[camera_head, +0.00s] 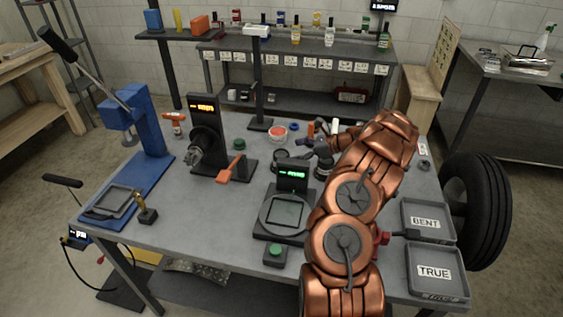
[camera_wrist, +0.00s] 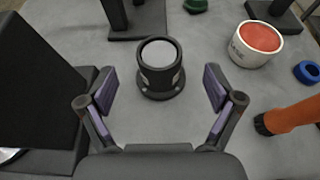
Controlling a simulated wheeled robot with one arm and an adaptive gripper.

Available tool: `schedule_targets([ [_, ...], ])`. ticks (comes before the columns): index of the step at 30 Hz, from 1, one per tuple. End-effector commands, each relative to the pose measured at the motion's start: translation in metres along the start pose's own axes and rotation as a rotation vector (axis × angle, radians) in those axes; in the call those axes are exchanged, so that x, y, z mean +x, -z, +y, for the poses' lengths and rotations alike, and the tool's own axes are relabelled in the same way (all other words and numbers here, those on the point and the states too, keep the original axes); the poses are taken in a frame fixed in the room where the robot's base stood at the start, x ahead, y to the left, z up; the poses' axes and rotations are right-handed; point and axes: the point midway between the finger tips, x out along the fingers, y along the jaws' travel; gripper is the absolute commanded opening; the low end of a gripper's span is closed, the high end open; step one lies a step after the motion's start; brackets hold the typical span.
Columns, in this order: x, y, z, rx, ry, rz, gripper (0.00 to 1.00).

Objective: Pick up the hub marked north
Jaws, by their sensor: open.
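A dark, round hub (camera_wrist: 160,68) with a wide base flange and a pale grey top stands upright on the bench in the wrist view. A small label shows on its side, but I cannot read it. In the head view a dark round piece (camera_head: 281,155), likely this hub, lies just left of my gripper (camera_head: 312,152). In the wrist view my gripper (camera_wrist: 160,90) is open and empty. Its two fingers are spread to the left and right of the hub's near side, apart from it. My arm hides part of the bench in the head view.
A grease tub (camera_wrist: 256,43), a blue ring (camera_wrist: 307,72) and an orange handle (camera_wrist: 291,117) lie right of the hub. A display device (camera_head: 292,180) stands close to my gripper. Trays marked BENT (camera_head: 426,222) and TRUE (camera_head: 434,271) sit at the right.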

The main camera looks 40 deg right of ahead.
Motion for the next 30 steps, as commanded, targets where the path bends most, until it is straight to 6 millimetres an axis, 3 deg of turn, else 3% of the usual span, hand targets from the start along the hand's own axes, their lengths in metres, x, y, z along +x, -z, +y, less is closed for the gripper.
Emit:
schedule_targets([
  [8,0.021,-0.003,0.002,-0.001,-0.006,-0.001,0.91],
  [16,0.056,-0.002,0.001,-0.001,-0.002,0.001,0.91],
  [24,0.06,-0.001,0.001,-0.002,-0.001,0.0,0.91],
  [30,0.06,-0.001,0.001,-0.002,-0.001,0.0,0.7],
])
